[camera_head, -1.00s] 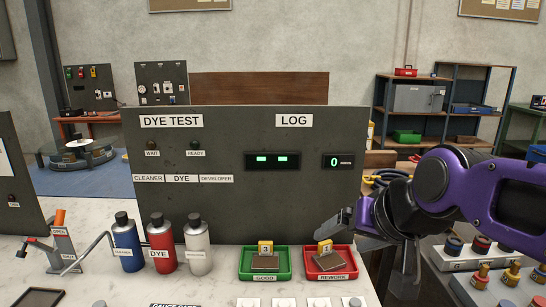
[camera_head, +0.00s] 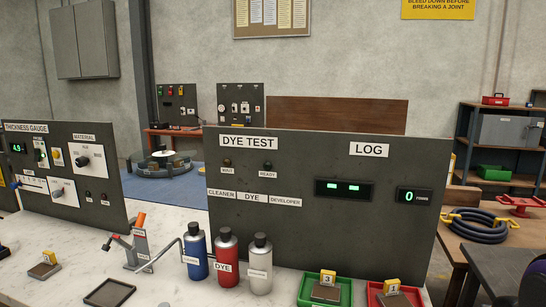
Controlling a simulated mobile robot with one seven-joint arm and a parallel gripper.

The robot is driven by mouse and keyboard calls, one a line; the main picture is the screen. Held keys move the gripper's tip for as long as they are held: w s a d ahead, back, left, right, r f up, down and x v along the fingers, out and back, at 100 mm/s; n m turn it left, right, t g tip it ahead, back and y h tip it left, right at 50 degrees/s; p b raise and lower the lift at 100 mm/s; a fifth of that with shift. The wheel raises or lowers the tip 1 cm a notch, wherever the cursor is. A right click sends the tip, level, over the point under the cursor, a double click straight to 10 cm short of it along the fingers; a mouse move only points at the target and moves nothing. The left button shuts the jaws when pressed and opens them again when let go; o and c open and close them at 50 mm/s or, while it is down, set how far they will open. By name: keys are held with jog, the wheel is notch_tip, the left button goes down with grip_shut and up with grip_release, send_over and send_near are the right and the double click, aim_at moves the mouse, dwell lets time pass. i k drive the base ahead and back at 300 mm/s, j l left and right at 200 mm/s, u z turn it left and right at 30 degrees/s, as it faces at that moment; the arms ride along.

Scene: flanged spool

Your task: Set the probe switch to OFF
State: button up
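The thickness gauge panel (camera_head: 110,193) stands at the left in the head view. Near its top left is a small switch (camera_head: 42,156) under a small label that seems to read PROBE, beside a green display (camera_head: 18,148). The switch is too small to tell its setting. My gripper is out of view; only a piece of my purple and black arm shows at the lower right edge, far from the gauge panel.
The panel also has a material dial (camera_head: 90,158) and a lower knob (camera_head: 62,190). Green (camera_head: 325,291) and red trays (camera_head: 397,295) lie at right.

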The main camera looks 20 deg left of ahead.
aim_at(36, 151)
jog(key=k, duration=0.45)
jog(key=k+u, duration=0.1)
jog(key=u, duration=0.35)
jog(key=k+u, duration=0.1)
jog(key=u, duration=0.4)
jog(key=i+j+u, duration=0.1)
jog(key=j+u, duration=0.15)
jog(key=i+j+u, duration=0.3)
jog(key=i+j, duration=0.15)
jog(key=j, duration=0.2)
jog(key=i+j, duration=0.2)
jog(key=j, duration=0.15)
jog(key=i+j, duration=0.15)
jog(key=j, duration=0.2)
jog(key=i+j, duration=0.2)
jog(key=j, duration=0.15)
jog(key=i+j+z, duration=0.2)
jog(key=i+j, duration=0.2)
jog(key=i+j+z, duration=0.25)
jog(key=j, duration=0.35)
jog(key=i, duration=0.1)
